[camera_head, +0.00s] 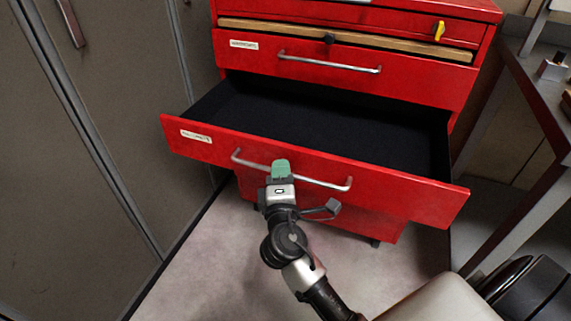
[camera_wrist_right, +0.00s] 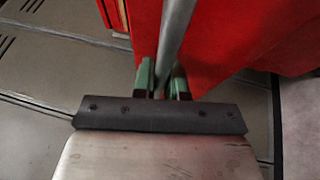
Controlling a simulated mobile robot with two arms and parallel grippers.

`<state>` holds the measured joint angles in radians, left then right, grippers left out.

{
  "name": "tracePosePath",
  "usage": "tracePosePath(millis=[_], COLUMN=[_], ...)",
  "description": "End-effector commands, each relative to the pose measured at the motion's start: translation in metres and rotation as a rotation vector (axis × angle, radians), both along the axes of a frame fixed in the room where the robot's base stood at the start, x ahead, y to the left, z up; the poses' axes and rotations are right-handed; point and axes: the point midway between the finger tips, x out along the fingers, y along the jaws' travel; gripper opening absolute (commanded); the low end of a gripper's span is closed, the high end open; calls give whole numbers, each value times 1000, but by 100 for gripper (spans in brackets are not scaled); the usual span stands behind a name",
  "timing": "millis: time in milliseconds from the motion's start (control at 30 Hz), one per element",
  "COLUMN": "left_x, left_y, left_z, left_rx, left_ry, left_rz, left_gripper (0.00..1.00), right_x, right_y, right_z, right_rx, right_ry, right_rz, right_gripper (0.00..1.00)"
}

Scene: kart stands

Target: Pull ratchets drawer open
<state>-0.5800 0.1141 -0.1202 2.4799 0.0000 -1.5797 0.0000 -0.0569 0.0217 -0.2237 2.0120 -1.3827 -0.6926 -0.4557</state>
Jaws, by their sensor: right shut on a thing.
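The red tool cabinet has a lower drawer (camera_head: 310,172) that stands pulled well out, with an empty-looking black interior. A small white label (camera_head: 196,137) is on its front at the left; I cannot read it. My right gripper (camera_head: 281,168) is shut on the drawer's silver bar handle (camera_head: 325,184), left of the bar's middle. In the right wrist view the bar (camera_wrist_right: 175,35) runs between the green fingers of my right gripper (camera_wrist_right: 163,80). My left gripper is not in view.
An upper drawer (camera_head: 345,68) with its own bar handle is shut above. Grey lockers (camera_head: 90,130) stand close on the left. A dark metal table (camera_head: 530,85) stands on the right. Pale floor (camera_head: 210,265) is free in front of the cabinet.

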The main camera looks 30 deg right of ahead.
Motion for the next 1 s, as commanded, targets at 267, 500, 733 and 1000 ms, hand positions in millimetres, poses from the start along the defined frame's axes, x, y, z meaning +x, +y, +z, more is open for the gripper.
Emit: tracePosePath(millis=[267,500,733,1000], left_x=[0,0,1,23], left_y=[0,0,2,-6], left_z=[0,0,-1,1], left_rx=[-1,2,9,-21], left_ry=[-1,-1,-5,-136], left_rz=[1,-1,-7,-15], left_gripper=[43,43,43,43], right_x=[-1,0,-5,-47], right_y=[0,0,3,24], right_z=[-1,-1,-2,-13], right_rx=[0,0,1,2], right_ry=[2,1,2,5], right_rz=[0,0,1,2], right_gripper=[0,22,22,22])
